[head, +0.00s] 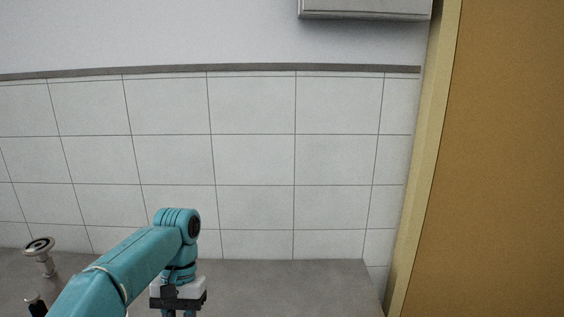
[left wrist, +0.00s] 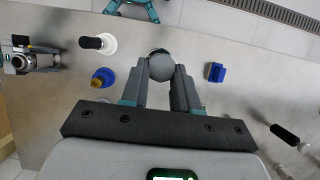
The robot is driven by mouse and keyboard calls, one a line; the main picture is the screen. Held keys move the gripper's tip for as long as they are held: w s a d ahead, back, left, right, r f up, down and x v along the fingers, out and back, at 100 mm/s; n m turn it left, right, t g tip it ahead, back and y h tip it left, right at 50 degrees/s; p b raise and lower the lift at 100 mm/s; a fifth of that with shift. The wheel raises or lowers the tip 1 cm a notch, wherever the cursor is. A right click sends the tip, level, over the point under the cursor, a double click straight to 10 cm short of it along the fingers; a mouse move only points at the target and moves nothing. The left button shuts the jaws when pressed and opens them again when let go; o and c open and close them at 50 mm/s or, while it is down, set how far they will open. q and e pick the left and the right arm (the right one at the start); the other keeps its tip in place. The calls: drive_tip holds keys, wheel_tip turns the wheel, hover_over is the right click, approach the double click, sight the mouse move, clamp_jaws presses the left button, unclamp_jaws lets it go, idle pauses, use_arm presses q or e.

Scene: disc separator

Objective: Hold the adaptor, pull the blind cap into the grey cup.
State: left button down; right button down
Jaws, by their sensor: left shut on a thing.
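My left gripper (left wrist: 160,70) is shut on a round grey piece (left wrist: 161,67) with a shiny metal edge behind it. I cannot tell whether this piece is the adaptor or the blind cap. In the head view my left arm reaches over the bench, and its gripper (head: 180,312) is cut off by the bottom edge. A metal fitting with a flared, dark-centred top (head: 40,246) stands at the far left of the head view. I cannot make out the grey cup for certain. My right gripper is not in view.
On the grey bench (left wrist: 70,115) lie a metal device (left wrist: 30,61), a black-handled white piece (left wrist: 98,42), a blue-and-brass piece (left wrist: 103,77), a blue block (left wrist: 215,72) and a black-handled tool (left wrist: 286,134). A yellow panel (head: 500,160) stands at the right.

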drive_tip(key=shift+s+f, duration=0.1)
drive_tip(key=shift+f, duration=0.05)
use_arm(q)
drive_tip(key=w+d+f+m+t, duration=0.4)
drive_tip(key=w+d+f+m, duration=0.3)
drive_tip(key=m, duration=0.9)
drive_tip(key=w+d+f+m+t+y, duration=0.1)
drive_tip(key=w+d+f+m+t, duration=0.4)
drive_tip(key=m, duration=1.2)
drive_tip(key=shift+w+d+f, duration=1.35)
drive_tip(key=shift+w+d, duration=0.6)
drive_tip(key=shift+w, duration=1.25)
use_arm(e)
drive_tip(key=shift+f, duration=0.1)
use_arm(q)
drive_tip(key=shift+f, duration=0.1)
drive_tip(key=shift+f, duration=2.65)
